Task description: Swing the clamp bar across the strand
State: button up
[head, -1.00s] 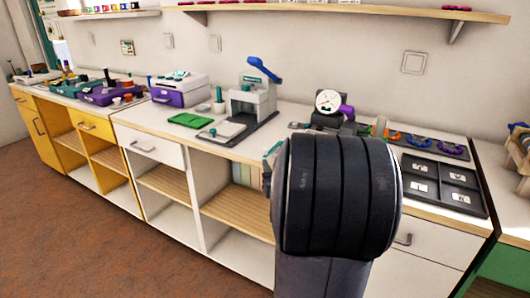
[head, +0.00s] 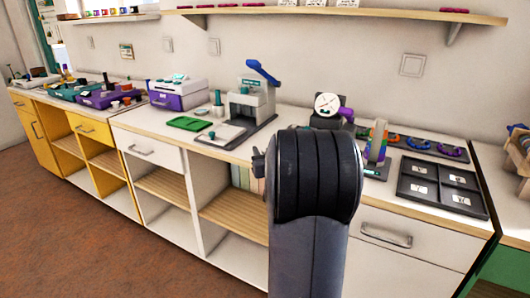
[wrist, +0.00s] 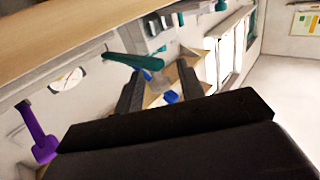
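My gripper (wrist: 158,78) shows in the wrist view as two dark fingers standing apart. A teal bar (wrist: 132,61) with a pale end crosses the view near the fingertips; I cannot tell whether it is the clamp bar or how far from the fingers it is. In the head view my arm hides the gripper and part of the counter. A device with a white dial (head: 327,103) and a purple lever (head: 346,114) stands behind my arm; both dial (wrist: 68,79) and lever (wrist: 38,132) also show in the wrist view. I cannot make out the strand.
A dark compartment tray (head: 436,207) lies at the counter's right front. A press with a blue handle (head: 263,71) and a green tray (head: 189,124) are to the left. A shelf (head: 350,12) runs above.

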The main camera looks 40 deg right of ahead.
grip_shut()
jog(key=shift+s, duration=0.1)
dwell(0.4)
jog(key=shift+s+d+n+t+y+p, duration=0.15)
jog(key=shift+s+d+n+y+p, duration=0.9)
jog(key=shift+y+p, duration=0.8)
jog(key=shift+s+d+n+t+y+p, duration=0.1)
jog(key=shift+s+d+n+y+p, duration=0.5)
jog(key=shift+n+y+p, duration=1.05)
jog(key=shift+s+d+n+t+y+p, duration=0.15)
jog(key=shift+s+d+n+y+p, duration=0.7)
jog(key=shift+y+p, duration=1.2)
jog(key=shift+s+a, duration=0.1)
jog(key=shift+a, duration=0.05)
jog(key=shift+o, duration=0.4)
grip_release()
